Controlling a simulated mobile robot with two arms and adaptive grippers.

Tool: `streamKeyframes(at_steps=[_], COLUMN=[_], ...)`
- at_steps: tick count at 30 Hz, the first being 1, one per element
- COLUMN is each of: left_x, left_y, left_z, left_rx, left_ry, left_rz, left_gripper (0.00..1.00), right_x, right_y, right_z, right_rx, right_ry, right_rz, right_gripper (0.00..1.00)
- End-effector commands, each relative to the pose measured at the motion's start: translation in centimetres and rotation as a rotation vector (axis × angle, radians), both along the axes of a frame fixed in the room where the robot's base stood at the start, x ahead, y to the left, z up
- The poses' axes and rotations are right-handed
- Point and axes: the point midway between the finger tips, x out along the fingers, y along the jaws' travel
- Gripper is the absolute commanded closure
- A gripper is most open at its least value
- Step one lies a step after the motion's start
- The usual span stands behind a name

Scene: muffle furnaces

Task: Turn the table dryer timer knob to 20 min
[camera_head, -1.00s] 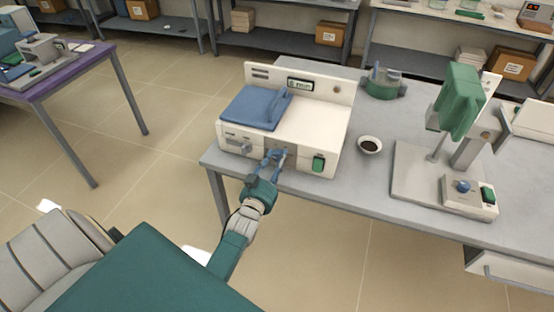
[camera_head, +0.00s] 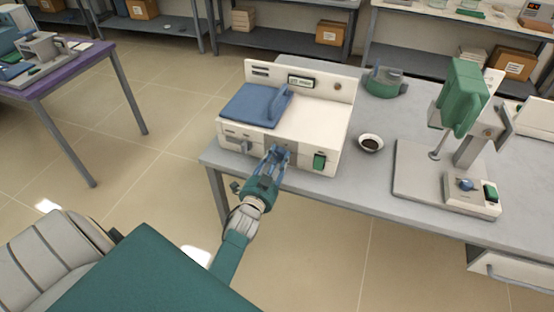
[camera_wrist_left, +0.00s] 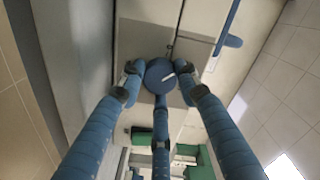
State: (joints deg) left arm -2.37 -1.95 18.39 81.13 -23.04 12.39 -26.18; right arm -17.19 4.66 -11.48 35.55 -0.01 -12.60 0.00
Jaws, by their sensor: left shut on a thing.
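The table dryer is a white box (camera_head: 310,130) with a blue lid (camera_head: 250,104), standing at the left end of the grey table. A small display (camera_head: 300,81) is on its raised back panel; its text is too small to read. My left gripper (camera_head: 276,152) is at the dryer's front face, shut on the timer knob, which its fingers hide in the head view. In the left wrist view the round blue knob (camera_wrist_left: 158,72) sits between the fingers; its white mark points right and slightly up. My right gripper is not in view.
A green switch (camera_head: 319,161) is on the dryer's front, right of my gripper. A small bowl (camera_head: 370,143) and a device with a green head (camera_head: 460,95) stand farther right on the table (camera_head: 365,183). Open floor lies left of the table.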

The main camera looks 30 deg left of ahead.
Motion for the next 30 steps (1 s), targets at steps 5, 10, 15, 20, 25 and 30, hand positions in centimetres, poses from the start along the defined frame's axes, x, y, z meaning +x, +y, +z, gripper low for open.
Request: streamKeyframes(at_steps=[5, 10, 15, 20, 25, 30], left_x=[0.3, 0.4, 0.4, 0.4, 0.4, 0.4], left_y=[-0.3, -0.3, -0.4, -0.4, -0.5, -0.5], left_z=[0.8, 0.8, 0.8, 0.8, 0.8, 0.8], left_rx=[0.134, 0.227, 0.287, 0.313, 0.322, 0.321], left_ry=[0.012, 0.034, 0.049, 0.054, 0.056, 0.056], left_rz=[-0.005, -0.005, -0.006, -0.007, -0.007, -0.008], left_gripper=[0.94, 0.94, 0.94, 0.94, 0.94, 0.94], right_x=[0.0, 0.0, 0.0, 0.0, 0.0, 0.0], right_y=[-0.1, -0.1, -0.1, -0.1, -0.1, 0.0], right_z=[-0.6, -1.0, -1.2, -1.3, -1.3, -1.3], right_rx=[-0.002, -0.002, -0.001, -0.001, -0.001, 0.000], right_ry=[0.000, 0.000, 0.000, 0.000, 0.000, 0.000], right_rz=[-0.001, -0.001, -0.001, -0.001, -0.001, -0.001], right_gripper=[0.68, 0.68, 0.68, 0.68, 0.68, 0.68])
